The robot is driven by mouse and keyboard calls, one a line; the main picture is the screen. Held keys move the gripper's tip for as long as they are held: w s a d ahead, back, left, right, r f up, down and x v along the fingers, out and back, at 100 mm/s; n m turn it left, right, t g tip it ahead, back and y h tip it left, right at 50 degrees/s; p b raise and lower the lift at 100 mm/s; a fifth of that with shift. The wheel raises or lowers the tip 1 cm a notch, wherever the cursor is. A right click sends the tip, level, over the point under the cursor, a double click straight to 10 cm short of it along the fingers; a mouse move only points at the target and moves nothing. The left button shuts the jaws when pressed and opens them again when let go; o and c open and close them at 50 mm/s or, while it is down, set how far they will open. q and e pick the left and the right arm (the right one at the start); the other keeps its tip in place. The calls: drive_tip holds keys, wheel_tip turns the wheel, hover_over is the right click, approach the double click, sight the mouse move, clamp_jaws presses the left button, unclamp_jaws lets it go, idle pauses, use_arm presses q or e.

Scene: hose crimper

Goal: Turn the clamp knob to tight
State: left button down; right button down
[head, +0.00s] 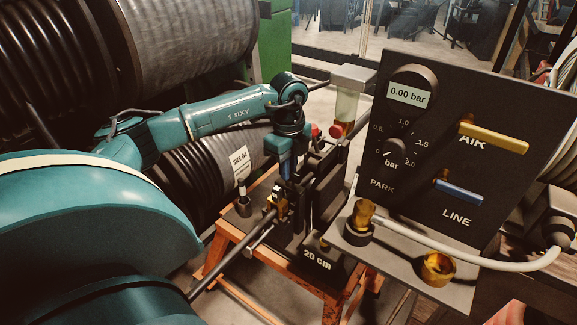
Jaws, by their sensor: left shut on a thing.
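My left arm comes in from the left, and its wrist points down at the dark crimper (325,195) on the orange stand. My left gripper (284,185) is at the crimper's near left side, shut on a small part there. This part sits where the clamp knob would be, but the fingers and dark plates mostly hide it, so its setting cannot be read. A brass piece (280,204) shows just below the fingers, at the end of a dark hose (225,266). My right gripper is not in view.
The panel (480,100) on the right has a 0.00 bar display, a pressure dial (395,148), a yellow AIR lever (495,137) and a blue LINE lever (459,191). A pale hose (470,262) loops in front. Big hose reels (190,40) fill the back left.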

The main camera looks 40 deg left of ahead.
use_arm(q)
drive_tip(key=m, duration=0.4)
drive_tip(key=shift+w+p, duration=0.1)
drive_tip(key=shift+p, duration=0.2)
drive_tip(key=m, duration=0.3)
drive_tip(key=shift+m, duration=0.3)
drive_tip(key=m, duration=0.7)
drive_tip(key=shift+w+d, duration=0.15)
drive_tip(key=m, duration=0.7)
drive_tip(key=shift+d+m, duration=0.15)
drive_tip(key=shift+m, duration=0.15)
drive_tip(key=m+b, duration=0.1)
drive_tip(key=m, duration=0.5)
drive_tip(key=shift+d+m, duration=0.1)
drive_tip(key=shift+m, duration=0.2)
drive_tip(key=c, duration=1.4)
unclamp_jaws()
drive_tip(key=shift+c, duration=0.2)
